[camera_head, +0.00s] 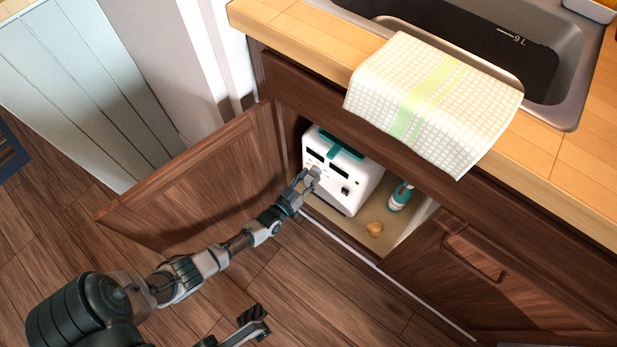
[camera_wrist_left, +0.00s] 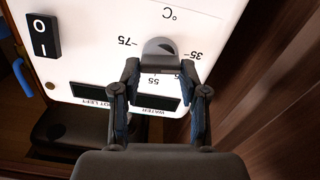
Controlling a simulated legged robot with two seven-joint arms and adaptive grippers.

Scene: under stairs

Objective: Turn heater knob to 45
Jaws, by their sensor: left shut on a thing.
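The white heater (camera_head: 366,182) stands inside the open cabinet under the sink, with a teal handle on top. In the left wrist view its panel (camera_wrist_left: 100,60) is upside down, showing marks 75, 55 and 35 around the grey temperature knob (camera_wrist_left: 158,46). The knob's exact reading cannot be told. My left gripper (camera_head: 312,173) is at the heater's front, its fingers (camera_wrist_left: 160,70) shut on the knob, one on each side. A part of my right gripper (camera_head: 250,326) shows at the bottom edge of the head view; its opening cannot be told.
The open cabinet door (camera_head: 210,180) stands left of my left arm. A teal-and-white bottle (camera_head: 399,196) and a small tan object (camera_head: 375,229) are right of the heater. A checked towel (camera_head: 430,95) hangs over the counter edge above. The wooden floor in front is clear.

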